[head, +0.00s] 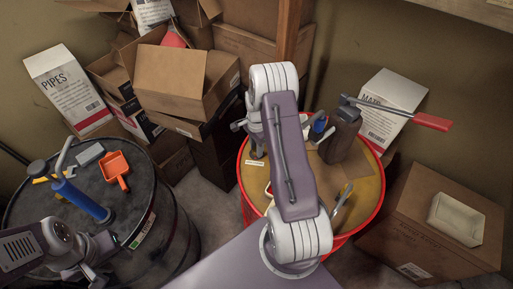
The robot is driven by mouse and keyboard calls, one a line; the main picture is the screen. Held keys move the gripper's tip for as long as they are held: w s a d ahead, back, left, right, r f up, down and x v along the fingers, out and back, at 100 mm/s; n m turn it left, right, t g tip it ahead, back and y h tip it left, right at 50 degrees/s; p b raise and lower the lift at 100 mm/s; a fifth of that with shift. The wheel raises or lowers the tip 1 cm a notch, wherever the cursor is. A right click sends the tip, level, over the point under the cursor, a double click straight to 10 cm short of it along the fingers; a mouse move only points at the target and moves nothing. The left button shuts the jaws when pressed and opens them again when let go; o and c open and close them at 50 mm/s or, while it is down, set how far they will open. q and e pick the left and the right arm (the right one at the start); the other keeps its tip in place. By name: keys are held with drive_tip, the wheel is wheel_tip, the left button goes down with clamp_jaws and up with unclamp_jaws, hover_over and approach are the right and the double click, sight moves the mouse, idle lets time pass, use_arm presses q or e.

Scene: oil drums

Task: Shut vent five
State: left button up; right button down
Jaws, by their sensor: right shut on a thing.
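A drum with a yellow top and red rim (376,205) stands at the centre right, partly behind my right arm. No vent number can be read. A small pale label (255,163) lies on its top near the left rim. My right gripper (257,150) points down at the drum's left part, mostly hidden by my arm. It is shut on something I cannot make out. My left gripper (101,262) is open and empty at the lower left, over the front of a black drum (150,190).
The yellow top holds a brown object (340,142), a red-handled tool (432,121) jutting right and other tools. The black drum carries a blue-handled tool (80,200) and an orange scoop (116,168). Cardboard boxes (180,80) stack behind; another box (430,225) stands right.

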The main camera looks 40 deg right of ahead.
drive_tip(key=c, duration=1)
unclamp_jaws()
drive_tip(key=shift+r, duration=0.15)
wheel_tip(320, 180, up, 9)
drive_tip(key=shift+f+b, duration=0.1)
drive_tip(key=shift+b, duration=0.55)
